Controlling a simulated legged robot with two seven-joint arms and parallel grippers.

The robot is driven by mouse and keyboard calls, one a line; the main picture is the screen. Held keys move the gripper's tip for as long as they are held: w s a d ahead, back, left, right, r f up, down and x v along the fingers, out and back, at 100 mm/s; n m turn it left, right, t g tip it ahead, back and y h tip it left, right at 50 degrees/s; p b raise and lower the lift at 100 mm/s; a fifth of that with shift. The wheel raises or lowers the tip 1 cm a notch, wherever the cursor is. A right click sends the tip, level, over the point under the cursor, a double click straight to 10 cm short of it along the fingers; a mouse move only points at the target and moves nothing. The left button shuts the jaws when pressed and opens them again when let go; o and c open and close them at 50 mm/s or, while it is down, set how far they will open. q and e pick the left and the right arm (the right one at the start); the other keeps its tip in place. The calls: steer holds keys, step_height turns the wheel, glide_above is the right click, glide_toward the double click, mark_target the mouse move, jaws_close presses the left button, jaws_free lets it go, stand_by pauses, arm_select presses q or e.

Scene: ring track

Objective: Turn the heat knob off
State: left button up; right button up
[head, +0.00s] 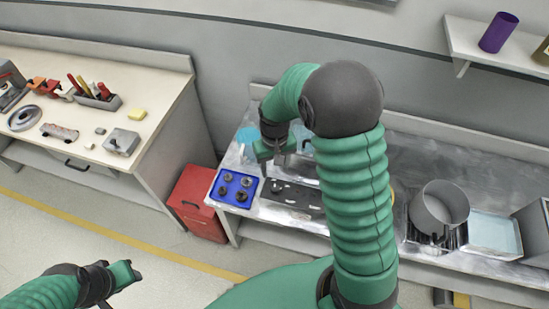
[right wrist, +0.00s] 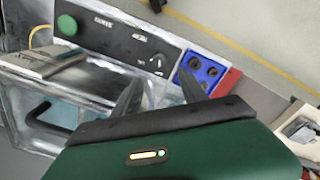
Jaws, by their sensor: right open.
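A dark control panel (head: 298,201) lies on the metal bench; it also shows in the right wrist view (right wrist: 108,40) with a small dark knob (right wrist: 157,61) near its right end and a green button (right wrist: 67,24) at its left. I take this knob for the heat knob; its setting is too small to read. My right gripper (head: 268,155) is above the bench behind the panel. In the right wrist view its two dark fingers (right wrist: 160,92) are apart, empty and short of the knob. My left gripper (head: 126,274) is low at the left, away from the bench; its jaw state is unclear.
A blue tray with dark round pieces (head: 234,188) sits beside the panel. A red box (head: 197,202) stands on the floor. A grey pot (head: 439,208) stands further right. A table with tools (head: 150,85) is at left.

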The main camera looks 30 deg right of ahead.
step_height(320, 180, up, 5)
steer(key=shift+r, duration=0.15)
stand_by(0.3)
